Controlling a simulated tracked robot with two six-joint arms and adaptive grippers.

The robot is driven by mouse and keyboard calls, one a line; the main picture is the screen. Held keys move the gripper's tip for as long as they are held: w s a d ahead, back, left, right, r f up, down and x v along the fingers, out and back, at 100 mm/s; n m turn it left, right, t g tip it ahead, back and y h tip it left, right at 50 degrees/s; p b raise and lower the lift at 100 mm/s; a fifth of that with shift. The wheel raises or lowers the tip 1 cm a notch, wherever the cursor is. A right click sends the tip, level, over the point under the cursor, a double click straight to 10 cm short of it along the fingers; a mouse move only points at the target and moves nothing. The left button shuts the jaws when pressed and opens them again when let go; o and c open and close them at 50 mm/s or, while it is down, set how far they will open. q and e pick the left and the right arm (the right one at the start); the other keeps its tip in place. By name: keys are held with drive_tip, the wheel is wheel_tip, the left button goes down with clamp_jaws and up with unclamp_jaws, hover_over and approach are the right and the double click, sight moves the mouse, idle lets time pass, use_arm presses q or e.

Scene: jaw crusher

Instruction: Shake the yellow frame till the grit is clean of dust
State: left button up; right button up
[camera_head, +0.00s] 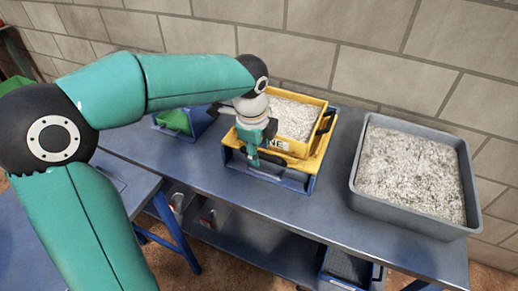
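The yellow frame (302,164) is full of pale grey grit (292,117) and sits in or on a blue holder (297,184) on the blue bench. A black handle (326,121) shows on its right side. My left gripper (256,161) is at the frame's front left corner, pointing down over its left side. The gripper and wrist hide that side, so I cannot tell whether the fingers are closed on a handle there. My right gripper is not in view.
A large grey tub (360,202) of grey-white grit stands at the bench's right. A blue bin with a green inside (174,121) stands to the left of the frame. Bare bench (334,209) lies between frame and tub. A block wall (370,50) closes the back.

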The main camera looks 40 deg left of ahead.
use_arm(q)
wheel_tip(320, 180, up, 12)
drive_tip(key=s, duration=0.2)
drive_tip(key=shift+d+f, duration=0.15)
drive_tip(key=shift+d, duration=0.1)
drive_tip(key=shift+s, duration=0.1)
idle(0.5)
